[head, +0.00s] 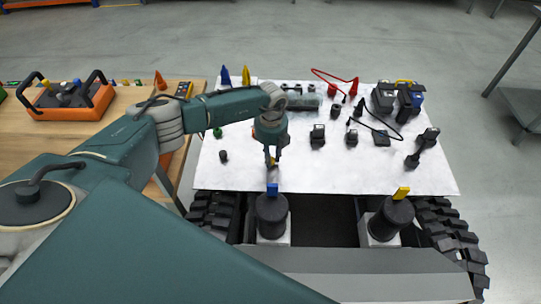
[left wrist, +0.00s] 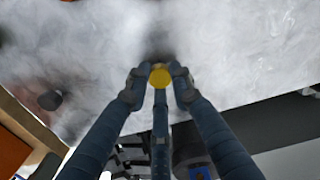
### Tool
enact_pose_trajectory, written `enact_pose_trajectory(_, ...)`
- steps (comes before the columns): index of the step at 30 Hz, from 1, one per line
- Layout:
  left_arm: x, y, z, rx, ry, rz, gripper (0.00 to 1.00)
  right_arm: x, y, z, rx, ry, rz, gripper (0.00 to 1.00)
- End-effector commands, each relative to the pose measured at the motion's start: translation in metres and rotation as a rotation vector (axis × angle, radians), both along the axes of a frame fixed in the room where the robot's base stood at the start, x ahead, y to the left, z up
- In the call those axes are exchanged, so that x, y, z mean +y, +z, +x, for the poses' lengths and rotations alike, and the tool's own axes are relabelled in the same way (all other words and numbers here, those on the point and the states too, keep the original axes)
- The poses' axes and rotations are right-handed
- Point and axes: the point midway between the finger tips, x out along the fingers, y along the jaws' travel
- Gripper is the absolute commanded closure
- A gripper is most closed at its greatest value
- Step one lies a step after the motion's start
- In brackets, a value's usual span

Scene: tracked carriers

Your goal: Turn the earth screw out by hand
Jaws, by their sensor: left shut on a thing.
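The earth screw shows as a round yellow head (left wrist: 160,76) in the left wrist view. My left gripper (left wrist: 157,80) is shut on it, with a fingertip at each side of the head. In the head view my left gripper (head: 271,158) points down over the near part of a white sheet, and a small yellow spot of the screw (head: 271,163) shows at its tips. The screw's shank is hidden, so I cannot tell whether it is still seated in anything. My right gripper is in neither view.
Black cylinders with a blue tab (head: 272,213) and a yellow tab (head: 390,217) stand just in front, between black tracks (head: 450,232). Several black parts and a red lead (head: 335,79) lie on the white sheet (head: 350,178). An orange controller (head: 68,100) stands on the wooden bench at left.

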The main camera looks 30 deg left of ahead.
Motion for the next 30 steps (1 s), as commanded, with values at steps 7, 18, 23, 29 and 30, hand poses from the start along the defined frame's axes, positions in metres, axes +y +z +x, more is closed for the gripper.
enact_pose_trajectory(7, -0.001, 0.002, -0.001, 0.004, 0.368, 0.000, 0.97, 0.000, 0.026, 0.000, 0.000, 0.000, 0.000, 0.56)
enact_pose_trajectory(18, -0.001, 0.001, -0.001, 0.003, 0.421, 0.000, 0.97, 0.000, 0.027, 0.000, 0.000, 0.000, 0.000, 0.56)
enact_pose_trajectory(23, -0.002, 0.006, -0.002, 0.006, 0.667, -0.001, 0.97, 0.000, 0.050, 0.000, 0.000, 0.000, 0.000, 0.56)
enact_pose_trajectory(29, -0.002, 0.005, -0.002, 0.005, 1.078, 0.001, 0.97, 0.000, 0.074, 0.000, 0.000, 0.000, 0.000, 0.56)
enact_pose_trajectory(30, -0.002, 0.003, -0.002, 0.005, 1.141, 0.002, 0.97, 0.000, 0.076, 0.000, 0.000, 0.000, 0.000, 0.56)
